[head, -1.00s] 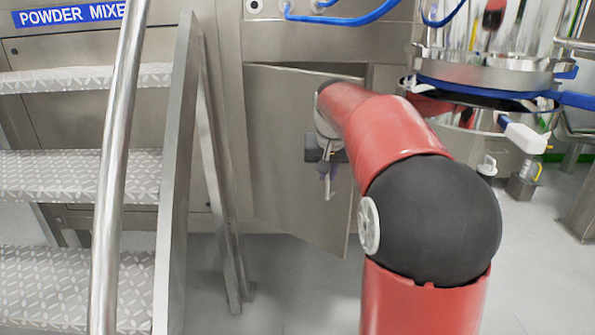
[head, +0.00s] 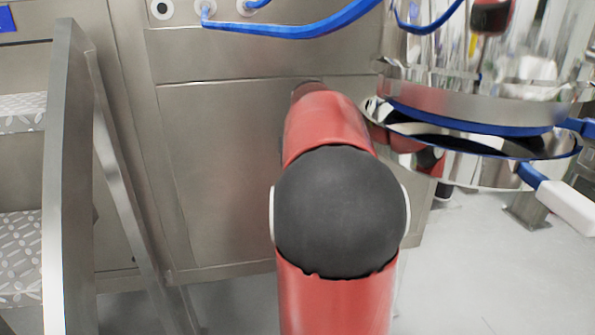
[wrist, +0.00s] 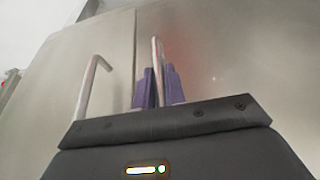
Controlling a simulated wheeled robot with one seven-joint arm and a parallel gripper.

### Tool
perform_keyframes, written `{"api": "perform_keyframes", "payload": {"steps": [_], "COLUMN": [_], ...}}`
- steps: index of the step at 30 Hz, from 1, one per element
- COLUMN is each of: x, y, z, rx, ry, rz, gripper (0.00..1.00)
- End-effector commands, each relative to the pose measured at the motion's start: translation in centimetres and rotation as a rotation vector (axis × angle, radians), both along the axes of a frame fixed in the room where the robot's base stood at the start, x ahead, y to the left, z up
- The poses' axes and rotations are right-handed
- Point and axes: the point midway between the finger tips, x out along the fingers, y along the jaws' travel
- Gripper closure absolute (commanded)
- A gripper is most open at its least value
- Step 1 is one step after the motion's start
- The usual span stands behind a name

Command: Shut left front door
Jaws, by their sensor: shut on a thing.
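The left front door (head: 215,170) is a plain grey metal panel in the cabinet front, left of my arm in the head view. It looks flush or nearly flush with the frame; my arm hides its right side. In the wrist view, a metal bar handle (wrist: 154,48) stands between the purple fingers of my gripper (wrist: 159,74), which is shut on it. A second bar handle (wrist: 91,84) stands to the left, across a seam between two metal panels, free of the gripper. In the head view my gripper is hidden behind my arm.
Metal steps with a grey side rail (head: 65,180) stand close on the left. A shiny round vessel with a blue ring (head: 470,120) is on the right, close to my arm. A blue hose (head: 300,27) runs above the door. Some grey floor (head: 460,275) is free at lower right.

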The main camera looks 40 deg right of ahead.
Motion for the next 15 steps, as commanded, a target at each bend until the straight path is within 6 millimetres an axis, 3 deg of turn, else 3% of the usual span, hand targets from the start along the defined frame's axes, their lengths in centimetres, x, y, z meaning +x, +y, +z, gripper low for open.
{"api": "perform_keyframes", "payload": {"steps": [13,14,15], "x": [0.35,0.35,0.35], "y": [-0.29,-0.29,-0.29], "z": [0.23,0.25,0.24], "rx": [-0.009,-0.008,-0.008], "ry": [-0.015,-0.015,-0.015], "rz": [-0.005,-0.005,-0.005], "gripper": [1.00,0.85,0.80]}}
